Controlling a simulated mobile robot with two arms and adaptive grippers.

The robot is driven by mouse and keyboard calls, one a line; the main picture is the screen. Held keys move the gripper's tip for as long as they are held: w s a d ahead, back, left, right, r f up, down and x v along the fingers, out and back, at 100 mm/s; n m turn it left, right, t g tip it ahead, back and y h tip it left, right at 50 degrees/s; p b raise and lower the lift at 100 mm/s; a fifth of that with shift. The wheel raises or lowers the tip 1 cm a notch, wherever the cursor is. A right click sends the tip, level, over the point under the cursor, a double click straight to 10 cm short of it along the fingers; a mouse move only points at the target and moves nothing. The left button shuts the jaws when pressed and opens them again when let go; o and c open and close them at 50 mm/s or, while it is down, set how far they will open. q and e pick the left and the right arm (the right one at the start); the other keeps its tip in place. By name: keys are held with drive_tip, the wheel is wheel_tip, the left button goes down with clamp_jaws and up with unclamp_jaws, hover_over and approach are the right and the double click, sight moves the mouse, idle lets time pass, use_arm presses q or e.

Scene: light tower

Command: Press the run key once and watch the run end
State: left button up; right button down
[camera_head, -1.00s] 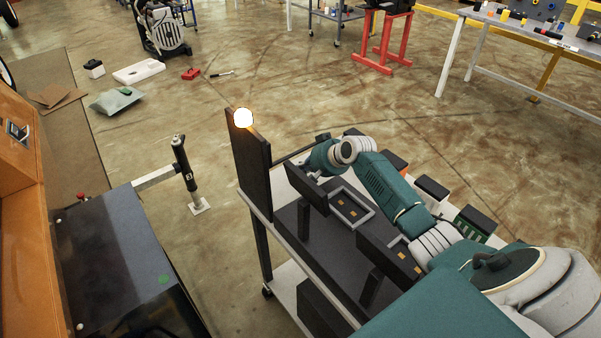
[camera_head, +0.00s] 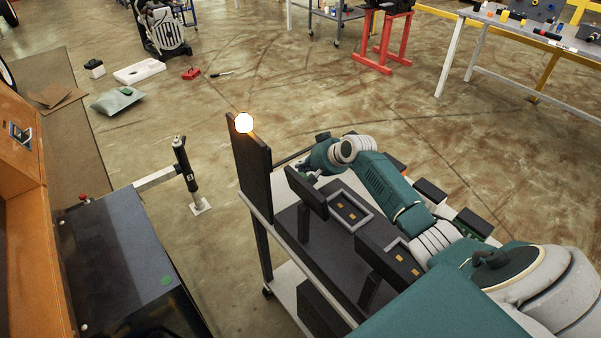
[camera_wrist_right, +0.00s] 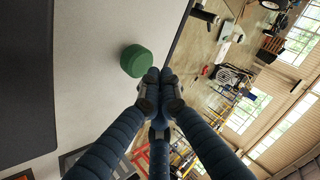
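In the right wrist view a round green key (camera_wrist_right: 136,61) stands up from a light grey surface. My right gripper's fingertips (camera_wrist_right: 160,88) are together just beside and below it in the picture, with nothing between them. Whether they touch the key is unclear. In the head view my right gripper (camera_head: 312,171) is at the cart's far side, partly behind a dark upright panel; the key cannot be made out there. A round lamp (camera_head: 244,123) glows bright white-yellow at the top of a tall black board (camera_head: 251,165). My left gripper is out of view.
The cart (camera_head: 286,236) carries the black board, dark panels and framed trays (camera_head: 350,208) with small orange pieces. A dark cabinet (camera_head: 115,250) stands at left, a white-footed black post (camera_head: 185,165) near it. Open floor lies beyond the cart.

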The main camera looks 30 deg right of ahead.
sight(303, 175)
wheel_tip(303, 175, up, 5)
drive_tip(key=p, duration=0.5)
drive_tip(key=shift+r, duration=0.1)
idle(0.4)
